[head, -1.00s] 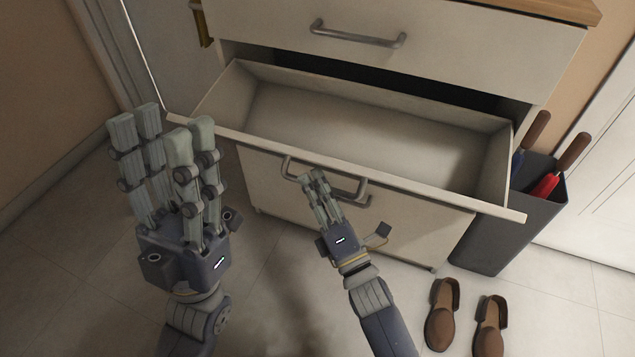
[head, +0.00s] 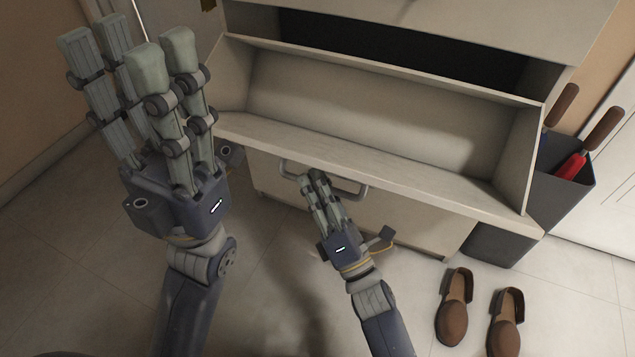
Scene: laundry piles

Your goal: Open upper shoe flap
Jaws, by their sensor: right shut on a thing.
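The upper shoe flap (head: 390,165) of the pale cabinet is tilted outward, and its empty inside faces up. A grey bar handle (head: 350,186) shows below the flap's front edge. My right gripper (head: 311,178) is shut on this handle at its left part; the fingers hide some of the bar. My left gripper (head: 130,50) is raised at the left with its fingers extended and apart. It is empty and clear of the cabinet.
A dark bin (head: 565,195) with red- and brown-handled items stands close to the cabinet's right side. Two brown shoes (head: 454,310) (head: 506,325) lie on the tiled floor at the lower right. Floor in front of the cabinet is otherwise clear.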

